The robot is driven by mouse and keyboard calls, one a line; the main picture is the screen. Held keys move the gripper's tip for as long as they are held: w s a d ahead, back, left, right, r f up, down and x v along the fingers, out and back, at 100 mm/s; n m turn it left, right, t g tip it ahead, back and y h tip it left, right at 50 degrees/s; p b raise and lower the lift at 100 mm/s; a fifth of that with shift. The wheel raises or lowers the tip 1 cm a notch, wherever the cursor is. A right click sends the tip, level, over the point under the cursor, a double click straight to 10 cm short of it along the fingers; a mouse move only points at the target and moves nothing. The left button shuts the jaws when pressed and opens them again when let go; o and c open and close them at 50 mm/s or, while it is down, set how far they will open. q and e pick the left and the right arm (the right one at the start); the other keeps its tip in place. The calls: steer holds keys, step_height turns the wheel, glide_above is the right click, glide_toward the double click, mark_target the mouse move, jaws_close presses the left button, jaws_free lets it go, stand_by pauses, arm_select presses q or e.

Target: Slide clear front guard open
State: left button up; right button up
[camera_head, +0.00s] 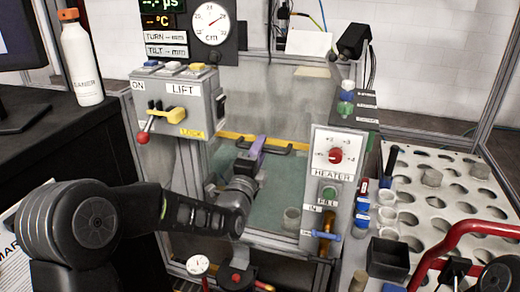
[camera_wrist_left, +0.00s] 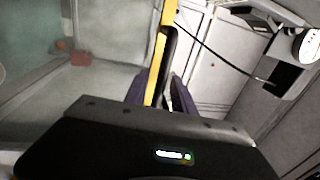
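The clear front guard (camera_head: 285,185) is a see-through panel at the middle of the head view. It has a yellow top edge strip (camera_head: 232,136) with a black bar handle (camera_head: 285,149) on it. In the left wrist view the yellow strip (camera_wrist_left: 155,62) and the black handle (camera_wrist_left: 168,45) run up the picture. My left gripper (camera_head: 258,146) is at the left part of the handle. In the wrist view its two purple fingers (camera_wrist_left: 160,88) stand apart, one on each side of the strip and handle; contact cannot be told. My right gripper is not in view.
A LIFT control box (camera_head: 180,105) with a red-knobbed lever is left of the guard. A HEATER panel (camera_head: 335,165) is on the right. A perforated rack (camera_head: 440,195), a black bin (camera_head: 388,258) and a red tube (camera_head: 470,230) are further right. A bottle (camera_head: 80,58) stands at left.

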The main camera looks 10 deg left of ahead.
arm_select(q)
jaws_close()
stand_by(1.2)
